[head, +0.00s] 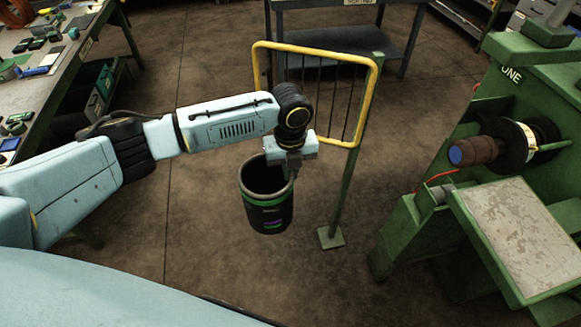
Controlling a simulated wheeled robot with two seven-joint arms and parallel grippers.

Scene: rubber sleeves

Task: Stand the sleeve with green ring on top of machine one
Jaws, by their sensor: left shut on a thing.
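A black sleeve with a green ring (268,215) hangs upright in the air near the middle of the head view. Its open top faces up. My left gripper (291,167) is shut on the back right part of its rim. The fingertips are partly hidden by the wrist and the rim. A green machine marked "ONE" (488,190) stands at the right, apart from the sleeve. It has a flat worn plate (522,236) at its front and a spindle with a brown handle (475,152). My right gripper is not in view.
A yellow-framed guard (372,95) on a green post stands just behind and right of the sleeve, its base plate (331,237) on the floor. A cluttered workbench (62,62) is at the upper left. A grey table (345,28) stands at the back. Brown floor is clear between.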

